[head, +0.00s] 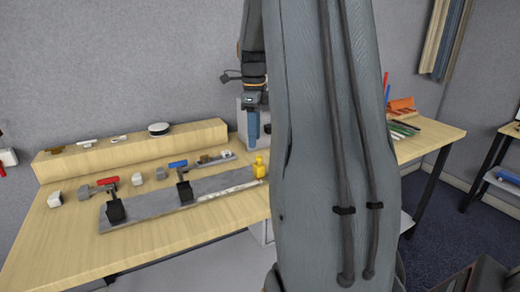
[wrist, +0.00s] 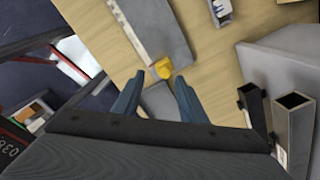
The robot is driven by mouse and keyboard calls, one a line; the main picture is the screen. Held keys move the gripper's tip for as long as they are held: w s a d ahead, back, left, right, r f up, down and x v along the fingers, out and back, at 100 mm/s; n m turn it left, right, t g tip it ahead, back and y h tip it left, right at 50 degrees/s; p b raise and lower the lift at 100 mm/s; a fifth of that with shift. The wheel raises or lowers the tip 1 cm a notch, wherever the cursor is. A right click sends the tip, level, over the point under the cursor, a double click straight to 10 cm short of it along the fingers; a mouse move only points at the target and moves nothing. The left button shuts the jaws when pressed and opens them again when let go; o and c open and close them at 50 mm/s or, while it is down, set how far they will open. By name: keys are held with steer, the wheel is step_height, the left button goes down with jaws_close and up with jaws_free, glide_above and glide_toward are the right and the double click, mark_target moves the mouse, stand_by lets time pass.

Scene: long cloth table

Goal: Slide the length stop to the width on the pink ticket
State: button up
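The yellow length stop (head: 260,166) stands at the right end of the pale scale strip (head: 226,188) along the front of the grey plate (head: 150,205). In the wrist view the yellow stop (wrist: 162,68) shows between and just beyond my two blue fingertips. My gripper (head: 252,138) points down near the stop in the head view, its tips higher in the picture. In the wrist view my gripper (wrist: 160,79) is open, with nothing between its fingers. I cannot make out a pink ticket in either view.
Clamps with a red handle (head: 107,181) and a blue handle (head: 178,164) stand along the plate. A wooden ledge (head: 130,147) holds small items behind. A grey box and square tubes (wrist: 292,105) lie right in the wrist view. My arm hides much of the table.

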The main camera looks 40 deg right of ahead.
mark_target(259, 157)
steer(key=shift+d+r+m, duration=0.2)
steer(key=shift+d+m, duration=0.4)
steer(key=shift+d, duration=0.35)
step_height(259, 157, down, 8)
steer(key=shift+r+p, duration=0.25)
steer(key=shift+p, duration=0.6)
steer(key=shift+c, duration=0.2)
jaws_close()
